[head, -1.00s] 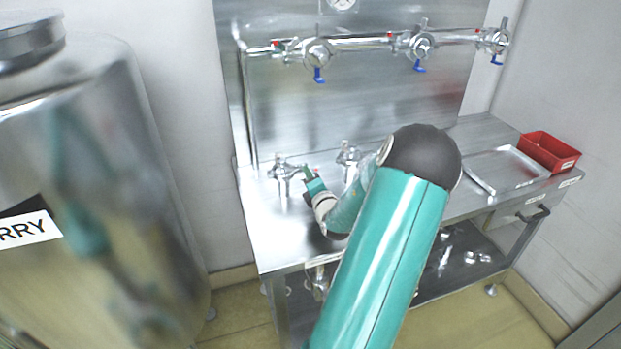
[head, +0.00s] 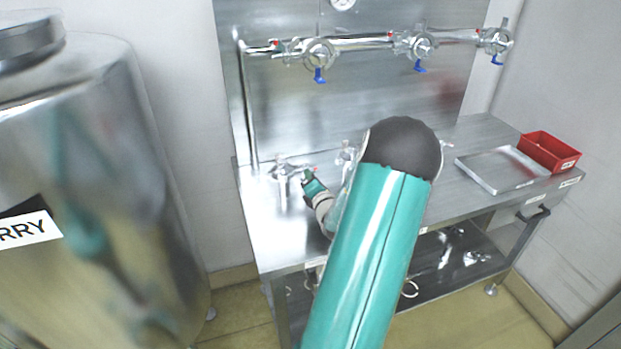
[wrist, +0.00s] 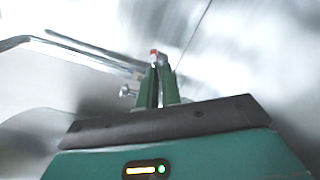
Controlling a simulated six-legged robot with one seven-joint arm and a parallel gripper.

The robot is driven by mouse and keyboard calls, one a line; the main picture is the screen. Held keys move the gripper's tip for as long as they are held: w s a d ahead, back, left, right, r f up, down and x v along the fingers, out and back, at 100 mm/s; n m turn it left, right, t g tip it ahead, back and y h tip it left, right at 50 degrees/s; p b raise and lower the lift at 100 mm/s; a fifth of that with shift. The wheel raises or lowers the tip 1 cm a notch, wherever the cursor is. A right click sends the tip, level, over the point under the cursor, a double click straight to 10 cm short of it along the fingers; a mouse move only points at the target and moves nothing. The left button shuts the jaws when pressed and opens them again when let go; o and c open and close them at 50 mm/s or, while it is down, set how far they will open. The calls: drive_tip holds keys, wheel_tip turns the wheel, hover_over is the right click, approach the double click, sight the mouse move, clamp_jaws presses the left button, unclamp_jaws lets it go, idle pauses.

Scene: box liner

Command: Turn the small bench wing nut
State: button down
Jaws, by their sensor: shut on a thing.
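The small bench wing nut is a small metal piece with a red mark (wrist: 154,54), at my fingertips in the wrist view and mostly hidden by them. It belongs to the left metal clamp fitting (head: 283,170) standing on the bench. My gripper (head: 307,175) reaches this fitting from its right side. In the wrist view my gripper (wrist: 158,78) has its two green fingers close together, shut on the wing nut. The wrist view is blurred, so the nut's angle cannot be told.
A second fitting (head: 345,155) stands just right of my gripper, partly behind my arm. A pipe with clamps and blue handles (head: 350,43) runs above. A metal tray (head: 480,178) and red bin (head: 550,150) are at the right. A large steel tank (head: 110,220) fills the left.

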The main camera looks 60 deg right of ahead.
drive_tip(key=n, duration=1.2)
idle(0.5)
drive_tip(key=c, duration=1.6)
unclamp_jaws()
drive_tip(key=shift+s, duration=0.1)
drive_tip(key=v, duration=1.3)
drive_tip(key=shift+s+a, duration=0.2)
drive_tip(key=shift+a, duration=0.1)
